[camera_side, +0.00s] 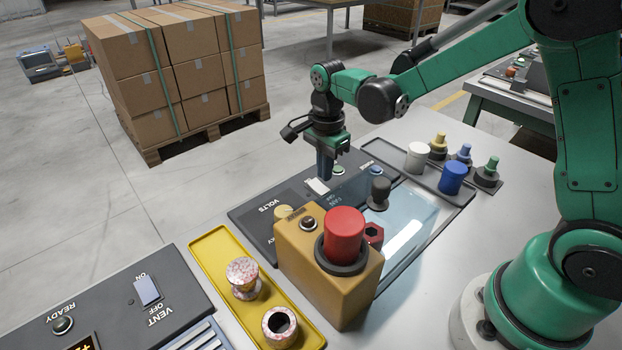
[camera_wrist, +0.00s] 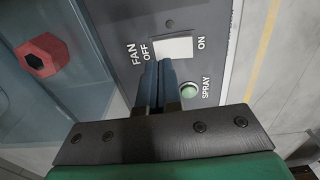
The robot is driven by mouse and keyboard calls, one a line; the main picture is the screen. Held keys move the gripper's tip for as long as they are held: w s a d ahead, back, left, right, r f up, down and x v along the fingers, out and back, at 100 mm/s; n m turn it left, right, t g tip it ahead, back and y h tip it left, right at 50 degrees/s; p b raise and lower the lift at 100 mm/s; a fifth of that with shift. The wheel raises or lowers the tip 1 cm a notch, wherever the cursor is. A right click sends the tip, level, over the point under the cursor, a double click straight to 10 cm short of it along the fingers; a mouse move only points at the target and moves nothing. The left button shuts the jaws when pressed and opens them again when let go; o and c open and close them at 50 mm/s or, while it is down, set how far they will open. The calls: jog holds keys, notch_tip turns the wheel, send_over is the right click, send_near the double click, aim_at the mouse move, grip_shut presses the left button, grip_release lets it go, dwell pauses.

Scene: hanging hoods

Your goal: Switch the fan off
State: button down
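The fan switch is a white rocker (camera_wrist: 172,47) in the wrist view, on a grey panel, with OFF at its left end and ON at its right. I cannot tell which end is pressed in. In the side view the white rocker (camera_side: 317,186) lies just below my gripper (camera_side: 325,176). My gripper points down with its two dark fingers together and nothing between them. In the wrist view the fingertips (camera_wrist: 159,64) appear at the rocker's lower edge, near the OFF end. I cannot tell whether they touch it.
A green SPRAY button (camera_wrist: 189,90) is close right of the fingers. A clear hood with a red hex knob (camera_wrist: 42,55) is at left. In the side view, a tan box with a red cylinder (camera_side: 344,232) stands in front; a VENT switch (camera_side: 147,291) is at lower left.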

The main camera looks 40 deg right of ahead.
jog(key=shift+r, duration=2.05)
jog(key=s+r+n+t, duration=0.1)
jog(key=s+n+t, duration=0.1)
jog(key=n, duration=0.3)
jog(key=s+r+n+t, duration=0.2)
jog(key=s+n, duration=0.1)
jog(key=n, duration=0.2)
jog(key=s+r+n+t, duration=0.2)
jog(key=s+n, duration=0.1)
jog(key=n, duration=0.2)
jog(key=shift+s+a+r, duration=0.15)
jog(key=shift+s+a, duration=0.05)
jog(key=shift+s, duration=0.05)
jog(key=n, duration=0.1)
jog(key=s+n+t, duration=0.1)
jog(key=n, duration=0.1)
jog(key=shift+f, duration=0.2)
